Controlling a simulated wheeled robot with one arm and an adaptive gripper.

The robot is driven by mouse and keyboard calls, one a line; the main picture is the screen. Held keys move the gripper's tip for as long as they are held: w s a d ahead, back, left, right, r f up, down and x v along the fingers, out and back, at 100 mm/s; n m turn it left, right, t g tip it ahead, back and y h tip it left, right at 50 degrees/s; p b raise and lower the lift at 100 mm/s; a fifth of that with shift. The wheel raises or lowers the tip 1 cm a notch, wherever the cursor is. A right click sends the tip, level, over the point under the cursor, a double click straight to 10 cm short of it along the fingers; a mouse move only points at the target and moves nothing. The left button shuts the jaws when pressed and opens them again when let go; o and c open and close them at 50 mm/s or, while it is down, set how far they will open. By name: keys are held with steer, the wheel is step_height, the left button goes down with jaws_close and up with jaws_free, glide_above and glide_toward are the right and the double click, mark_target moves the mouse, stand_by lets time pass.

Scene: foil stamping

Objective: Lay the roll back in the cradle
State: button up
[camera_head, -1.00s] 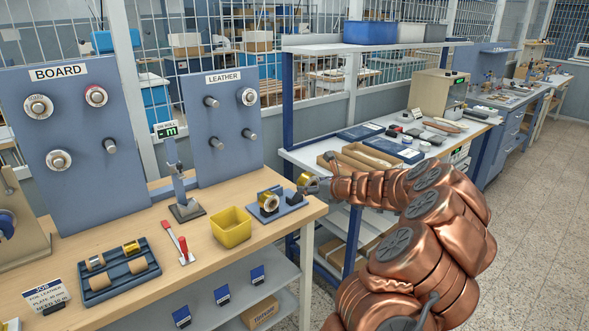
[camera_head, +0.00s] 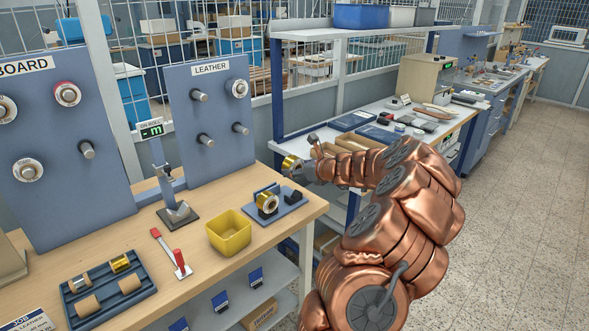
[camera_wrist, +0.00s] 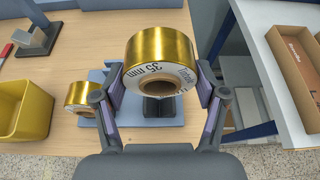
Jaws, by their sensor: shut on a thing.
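My gripper (camera_wrist: 162,92) is shut on a wide gold foil roll (camera_wrist: 160,48), whose white end face reads 35 mm around a brown core. In the head view, my gripper (camera_head: 303,171) holds this roll (camera_head: 291,163) in the air above the table's right end. Below it on the table is a blue cradle (camera_head: 292,206) with black blocks. It also shows in the wrist view (camera_wrist: 172,138), partly hidden by the held roll.
A yellow bin (camera_head: 229,236) stands left of the cradle. A metal stand (camera_head: 178,213) with a small display, a red-handled tool (camera_head: 180,264) and a blue tray (camera_head: 105,300) of rolls and cores lie further left. A white bench (camera_head: 357,144) is behind my arm.

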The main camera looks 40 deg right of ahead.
steer(key=shift+a+f+b, duration=0.1)
steer(key=shift+f+b, duration=1.35)
steer(key=shift+f, duration=2.35)
steer(key=o, duration=1.4)
steer(key=shift+s, duration=0.15)
steer(key=shift+v, duration=5.9)
steer(key=shift+a+r, duration=0.1)
steer(key=shift+a, duration=0.05)
